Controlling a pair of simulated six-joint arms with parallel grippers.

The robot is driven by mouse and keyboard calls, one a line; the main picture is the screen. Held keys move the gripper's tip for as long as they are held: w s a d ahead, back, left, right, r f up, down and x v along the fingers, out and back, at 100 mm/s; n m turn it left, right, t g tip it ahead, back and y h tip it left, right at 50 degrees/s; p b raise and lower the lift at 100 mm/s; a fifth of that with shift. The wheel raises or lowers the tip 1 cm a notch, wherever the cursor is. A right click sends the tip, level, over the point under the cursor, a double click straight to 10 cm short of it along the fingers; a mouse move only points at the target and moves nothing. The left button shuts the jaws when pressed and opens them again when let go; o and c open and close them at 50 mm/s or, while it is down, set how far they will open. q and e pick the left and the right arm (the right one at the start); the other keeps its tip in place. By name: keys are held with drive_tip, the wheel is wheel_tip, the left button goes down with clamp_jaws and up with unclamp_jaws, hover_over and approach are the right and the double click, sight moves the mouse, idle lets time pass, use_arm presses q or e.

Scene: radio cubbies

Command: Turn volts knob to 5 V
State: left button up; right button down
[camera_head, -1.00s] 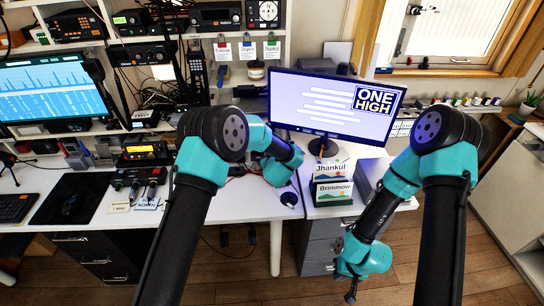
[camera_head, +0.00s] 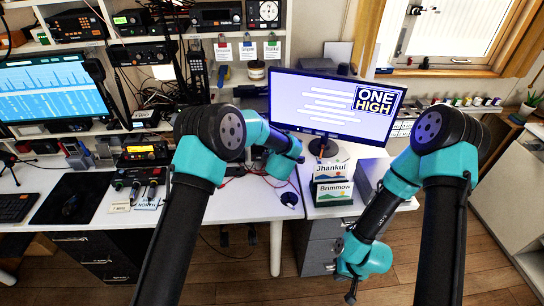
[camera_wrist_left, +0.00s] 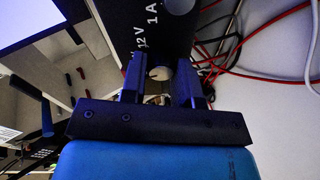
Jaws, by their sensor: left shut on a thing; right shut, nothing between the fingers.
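In the left wrist view a dark panel (camera_wrist_left: 160,42) carries the white markings "12 V" and "1 A". A round pale-faced knob (camera_wrist_left: 159,72) next to the "12 V" marking sits between the fingers of my left gripper (camera_wrist_left: 161,80), which is shut on it. I take this to be the volts knob. Its pointer direction cannot be made out, and no 5 V mark is visible. In the head view my left arm hides the panel, the knob and the left fingertips. My right gripper (camera_head: 350,296) is shut and empty, hanging low over the floor.
A second grey round part (camera_wrist_left: 181,5) is on the panel at the top edge. Red and black wires (camera_wrist_left: 232,50) lie close beside the panel. In the head view a monitor (camera_head: 318,105) and name cards (camera_head: 332,190) stand right of my left wrist.

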use_arm(q)
drive_tip(key=n+g, duration=0.1)
drive_tip(key=n, duration=0.4)
drive_tip(key=shift+f+n, duration=0.1)
drive_tip(key=shift+n, duration=0.3)
drive_tip(key=o, duration=0.9)
drive_tip(key=v, duration=1.7)
drive_tip(key=shift+s+a, duration=0.2)
drive_tip(key=shift+s, duration=0.1)
